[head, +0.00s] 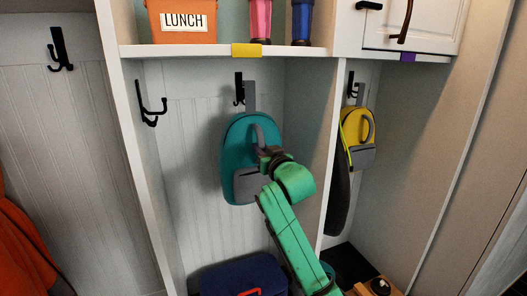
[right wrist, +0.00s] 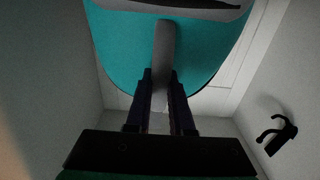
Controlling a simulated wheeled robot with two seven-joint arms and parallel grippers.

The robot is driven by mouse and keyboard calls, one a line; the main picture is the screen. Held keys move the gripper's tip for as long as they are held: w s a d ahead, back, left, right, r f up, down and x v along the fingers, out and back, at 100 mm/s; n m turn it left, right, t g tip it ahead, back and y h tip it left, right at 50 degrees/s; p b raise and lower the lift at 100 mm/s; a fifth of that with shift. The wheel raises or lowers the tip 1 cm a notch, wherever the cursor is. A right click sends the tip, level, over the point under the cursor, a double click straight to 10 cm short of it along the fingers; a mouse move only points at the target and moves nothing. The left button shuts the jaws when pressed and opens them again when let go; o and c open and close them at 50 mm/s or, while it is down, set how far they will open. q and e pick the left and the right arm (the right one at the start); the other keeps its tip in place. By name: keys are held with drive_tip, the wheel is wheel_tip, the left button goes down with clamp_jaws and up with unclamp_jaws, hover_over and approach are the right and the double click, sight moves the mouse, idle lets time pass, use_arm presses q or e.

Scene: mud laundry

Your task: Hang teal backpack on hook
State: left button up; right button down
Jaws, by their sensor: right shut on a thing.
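The teal backpack (head: 235,143) with a grey front pocket is upright in the middle cubby, in front of the back wall. Its grey top loop (head: 250,97) rises just right of the black hook (head: 238,88); I cannot tell whether the loop is on the hook. My right gripper (head: 264,152) is at the backpack's front, shut on its grey handle strap. In the right wrist view the strap (right wrist: 164,50) runs between the fingers (right wrist: 164,78), with the teal backpack (right wrist: 120,50) behind. My left gripper is not in view.
Another black hook (head: 151,110) is on the cubby's left wall. A yellow backpack (head: 357,128) hangs in the right cubby. A shelf (head: 215,51) with a lunch box (head: 182,20) is above; a dark blue case (head: 243,275) is below.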

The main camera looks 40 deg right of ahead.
sight(256, 142)
drive_tip(key=x, duration=0.3)
drive_tip(key=shift+r, duration=0.1)
drive_tip(key=shift+w+d+p, duration=0.2)
drive_tip(key=shift+w+p, duration=0.25)
drive_tip(key=shift+w, duration=0.15)
drive_tip(key=shift+w+d, duration=0.2)
drive_tip(key=shift+w, duration=0.5)
drive_tip(key=shift+r+p, duration=0.15)
drive_tip(key=shift+p, duration=0.3)
drive_tip(key=shift+s, duration=0.1)
drive_tip(key=shift+f+b, duration=0.3)
drive_tip(key=shift+f, duration=0.3)
idle(0.8)
